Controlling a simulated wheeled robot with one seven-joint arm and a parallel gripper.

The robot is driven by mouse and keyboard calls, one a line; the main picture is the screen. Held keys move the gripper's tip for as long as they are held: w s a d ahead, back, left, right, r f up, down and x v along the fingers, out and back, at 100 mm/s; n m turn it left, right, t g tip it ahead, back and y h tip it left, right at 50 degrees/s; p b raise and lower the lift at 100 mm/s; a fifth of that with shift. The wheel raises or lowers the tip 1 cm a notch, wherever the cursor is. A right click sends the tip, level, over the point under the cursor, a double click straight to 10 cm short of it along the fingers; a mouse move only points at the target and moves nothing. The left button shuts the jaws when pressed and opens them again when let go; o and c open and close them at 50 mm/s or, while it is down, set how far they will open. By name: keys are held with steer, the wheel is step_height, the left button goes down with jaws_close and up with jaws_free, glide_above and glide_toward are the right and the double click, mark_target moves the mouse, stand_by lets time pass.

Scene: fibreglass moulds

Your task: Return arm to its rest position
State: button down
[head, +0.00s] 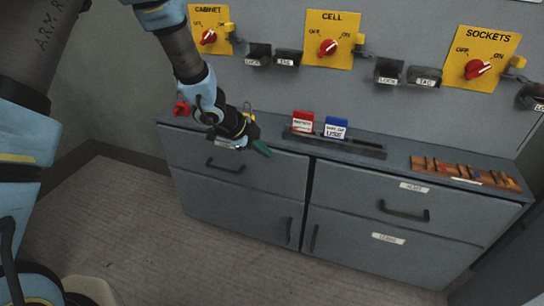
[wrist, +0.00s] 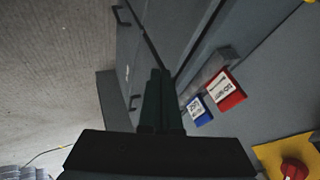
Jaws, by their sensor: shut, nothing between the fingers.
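My arm reaches down from the top left of the head view, in front of the left part of the grey cabinet (head: 240,175). My gripper (head: 262,148) hangs near the front edge of the cabinet top, in front of the left drawer. Its dark fingers are together with nothing between them. The closed fingers also show in the wrist view (wrist: 159,95), pointing along the cabinet front. My wrist hides part of the cabinet top behind it.
A red card (head: 303,122) and a blue card (head: 335,128) stand in a dark tray behind and right of my gripper. A red item (head: 181,108) sits left. A brown rack (head: 465,172) lies right. Switch panels line the wall. The floor (head: 150,230) is clear.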

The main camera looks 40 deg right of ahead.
steer(key=shift+v, duration=0.9)
steer(key=w+a+r+n+t+y, duration=0.1)
steer(key=w+a+r+n+t, duration=0.4)
steer(key=w+a, duration=0.55)
steer(key=w+a+r+n+y+p, duration=0.1)
steer(key=w+a+r+n+y, duration=0.15)
steer(key=a+n, duration=0.4)
steer(key=w+a+r+n+y+p, duration=0.1)
steer(key=w+a+r+n, duration=0.15)
steer(key=a, duration=0.75)
steer(key=s+a+r+n+g+y, duration=0.1)
steer(key=s+a+r+n, duration=0.2)
steer(key=s+a+n, duration=0.2)
steer(key=s+a+r+n+g+y+p, duration=0.1)
steer(key=s+a+r+n, duration=0.2)
steer(key=a, duration=1.1)
steer(key=s+n, duration=0.3)
steer(key=n, duration=0.2)
steer(key=shift+s+a+n, duration=0.15)
steer(key=shift+s+n, duration=0.1)
steer(key=shift+n, duration=0.15)
steer(key=shift+r+y, duration=0.1)
steer(key=shift+y, duration=0.15)
